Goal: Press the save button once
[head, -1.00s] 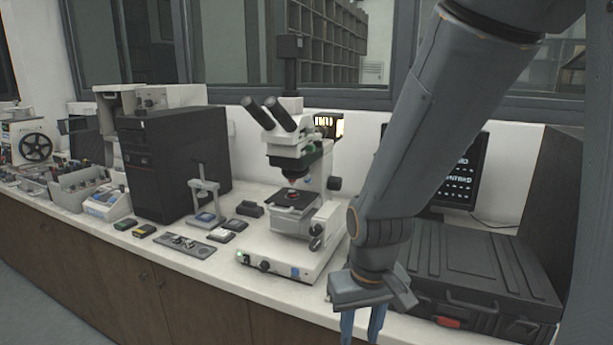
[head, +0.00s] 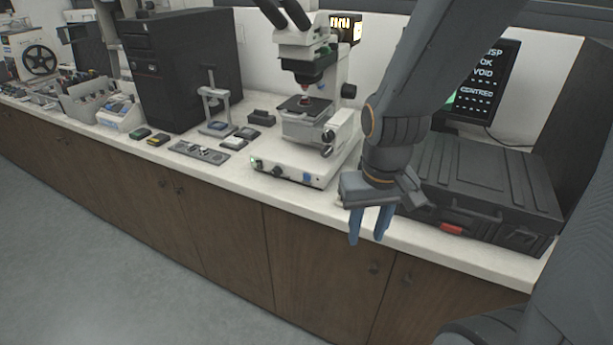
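The microscope (head: 305,90) stands on the worktop left of my gripper. The front of its white base (head: 290,172) carries a green light (head: 253,159), a dark knob (head: 277,171) and a small blue spot that looks like a button (head: 306,178). No label reading "save" is legible, so I cannot tell which control is the save button. My gripper (head: 369,225) points down in front of the worktop's front edge, right of the microscope base. Its two blue fingers are apart with nothing between them. It touches no control.
A dark hard case (head: 480,190) lies right of my arm, with a lit screen (head: 484,80) behind it. A black computer tower (head: 185,70), a small stand (head: 215,105) and a flat panel with controls (head: 199,151) are left of the microscope. The floor (head: 130,250) ahead is clear.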

